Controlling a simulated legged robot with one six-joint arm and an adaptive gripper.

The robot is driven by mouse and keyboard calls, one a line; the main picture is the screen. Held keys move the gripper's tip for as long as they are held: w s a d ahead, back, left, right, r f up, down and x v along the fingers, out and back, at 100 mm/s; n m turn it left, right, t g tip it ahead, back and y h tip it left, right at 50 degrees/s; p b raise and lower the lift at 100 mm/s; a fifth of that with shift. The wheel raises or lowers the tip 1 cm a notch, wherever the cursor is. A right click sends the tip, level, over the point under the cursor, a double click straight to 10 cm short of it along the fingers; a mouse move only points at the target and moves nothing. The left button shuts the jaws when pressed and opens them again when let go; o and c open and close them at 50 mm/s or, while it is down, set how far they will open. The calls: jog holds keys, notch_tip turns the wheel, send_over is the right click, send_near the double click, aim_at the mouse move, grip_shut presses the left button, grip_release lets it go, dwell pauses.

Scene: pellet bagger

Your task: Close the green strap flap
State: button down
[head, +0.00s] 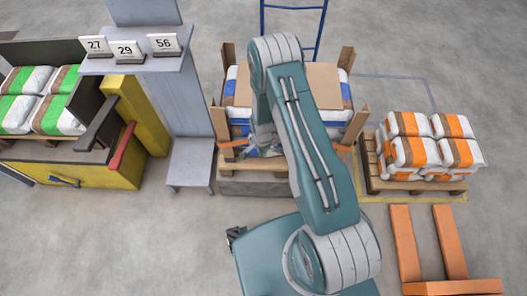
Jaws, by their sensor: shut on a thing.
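No green strap flap can be made out in the head view. My gripper (264,141) is at the front of the middle pallet load, partly hidden by my arm. It looks shut on an orange strap (232,144) that crosses the front of the load. The grip itself is small and partly covered. The strap shows again to the right of my arm. Behind it are white bags with blue bands (345,96) under a brown cardboard sheet (312,82), between wooden corner posts (347,58).
A yellow machine (135,112) with green-banded bags (55,115) stands at left. A grey column (180,100) carries number cards. Orange-banded bags (425,140) sit on a right pallet, behind orange forks (446,240). The floor at front left is clear.

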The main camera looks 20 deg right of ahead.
jog(key=shift+w+a+m, duration=0.2)
jog(key=shift+w+m, duration=0.15)
jog(key=shift+m, duration=0.55)
jog(key=shift+w+a+m, duration=0.15)
jog(key=shift+w+m, duration=0.25)
jog(key=shift+m, duration=0.5)
jog(key=shift+w+a+m, duration=0.2)
jog(key=shift+w+m, duration=0.15)
jog(key=shift+m, duration=0.55)
jog(key=c, duration=0.6)
grip_release()
jog(key=shift+w, duration=0.1)
jog(key=shift+c, duration=0.2)
